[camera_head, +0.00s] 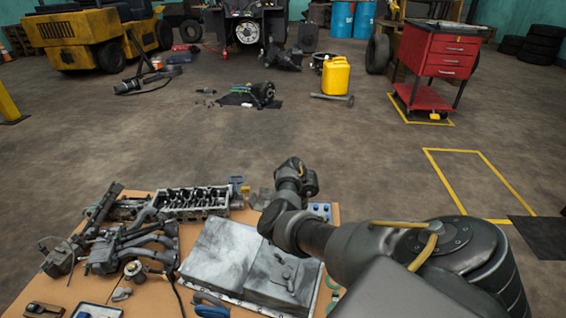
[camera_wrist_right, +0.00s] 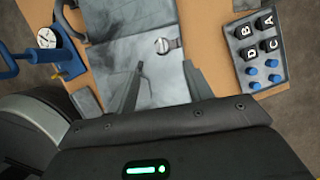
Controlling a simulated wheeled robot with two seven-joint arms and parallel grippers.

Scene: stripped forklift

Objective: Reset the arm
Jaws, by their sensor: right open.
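My right arm (camera_head: 345,245) reaches in from the right of the head view, over the work table (camera_head: 325,211). In the right wrist view my right gripper (camera_wrist_right: 162,70) has its two fingers apart, with nothing between them. It points down at a grey metal pan or cover (camera_wrist_right: 100,55), which also shows on the table in the head view (camera_head: 218,255). A small round-headed metal part (camera_wrist_right: 166,45) lies just beyond the fingertips. I cannot tell how high the fingers are above the surface. My left gripper is not in view.
A button panel (camera_wrist_right: 262,48) lettered A to D and a blue gauge tool (camera_wrist_right: 50,55) lie nearby. An engine block (camera_head: 192,200) and manifold (camera_head: 135,245) crowd the table's left. Beyond are a red tool cart (camera_head: 450,55), yellow jug (camera_head: 336,76) and open floor.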

